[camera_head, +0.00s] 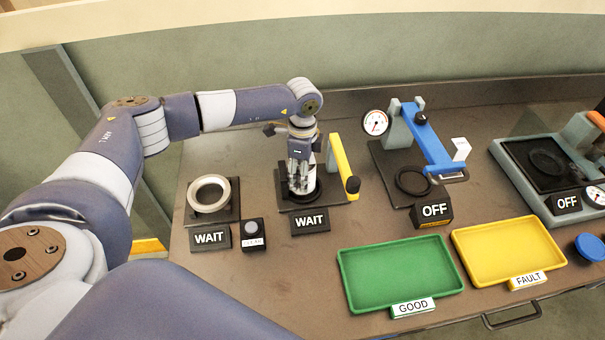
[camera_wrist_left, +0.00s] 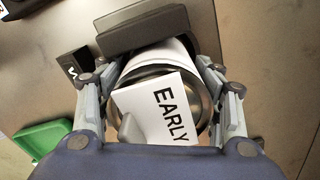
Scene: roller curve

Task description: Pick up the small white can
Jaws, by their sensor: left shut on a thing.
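The small white can (camera_wrist_left: 172,53) shows in the left wrist view as a round white body with a dark, shiny rim. A white card reading EARLY (camera_wrist_left: 160,108) covers much of its top. My left gripper (camera_wrist_left: 160,85) has one finger on each side of the can and is shut on it. In the head view my left gripper (camera_head: 300,188) points down over the black round holder (camera_head: 313,195) of the second station, beside a yellow lever (camera_head: 343,166). There the can is mostly hidden by the fingers, and I cannot tell whether it touches the holder. My right gripper is out of view.
Left of it stands a station with a pale ring (camera_head: 209,194) and a button box (camera_head: 253,235). A WAIT sign (camera_head: 310,222) stands in front. A blue lever press (camera_head: 428,140) is to the right. Green (camera_head: 400,272) and yellow (camera_head: 508,250) trays lie in front.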

